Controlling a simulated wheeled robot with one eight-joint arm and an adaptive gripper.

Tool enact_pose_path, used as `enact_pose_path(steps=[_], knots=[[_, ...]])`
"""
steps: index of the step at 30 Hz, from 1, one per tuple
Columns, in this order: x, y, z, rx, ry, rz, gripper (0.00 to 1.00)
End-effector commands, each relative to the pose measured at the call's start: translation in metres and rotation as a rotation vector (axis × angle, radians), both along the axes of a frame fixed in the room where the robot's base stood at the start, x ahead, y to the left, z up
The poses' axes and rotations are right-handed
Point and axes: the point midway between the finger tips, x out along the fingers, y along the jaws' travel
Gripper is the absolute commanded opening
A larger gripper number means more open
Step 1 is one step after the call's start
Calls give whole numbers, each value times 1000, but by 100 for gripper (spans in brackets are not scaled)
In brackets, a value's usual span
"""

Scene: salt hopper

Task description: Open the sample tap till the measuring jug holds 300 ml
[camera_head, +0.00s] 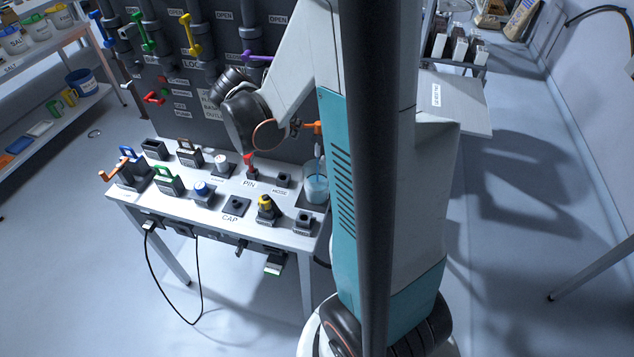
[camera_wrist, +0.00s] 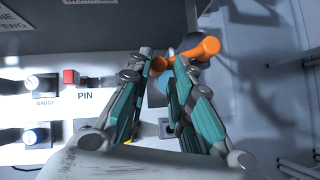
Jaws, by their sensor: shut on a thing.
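The orange sample tap (camera_head: 312,127) sticks out from the dark panel at the right end of the bench. My gripper (camera_head: 297,126) is at the tap, partly hidden by my arm. In the wrist view my gripper (camera_wrist: 157,66) has its fingertips closed around the left end of the orange tap handle (camera_wrist: 203,48). The measuring jug (camera_head: 316,190) stands below the tap and holds pale blue liquid. A thin blue streak runs from the tap down to the jug. The jug's marks are too small to read. Part of its blue shows between my fingers in the wrist view (camera_wrist: 167,82).
The bench (camera_head: 207,222) carries several small fixtures, with a red one at the PIN label (camera_head: 249,184) left of the jug. Coloured levers hang on the panel above. Shelves stand at the left, and a grey surface (camera_head: 452,100) lies at the right.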

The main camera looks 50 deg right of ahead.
Motion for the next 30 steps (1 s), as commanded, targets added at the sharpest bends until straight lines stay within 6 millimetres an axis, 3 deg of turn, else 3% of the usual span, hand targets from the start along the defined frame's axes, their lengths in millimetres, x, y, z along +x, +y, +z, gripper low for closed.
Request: enact_pose_path(steps=[14,24,30], knots=[[0,-2,-3,5,2,-25,0],[15,-16,-4,4,1,-270,0],[17,-18,-3,3,0,-320,0]])
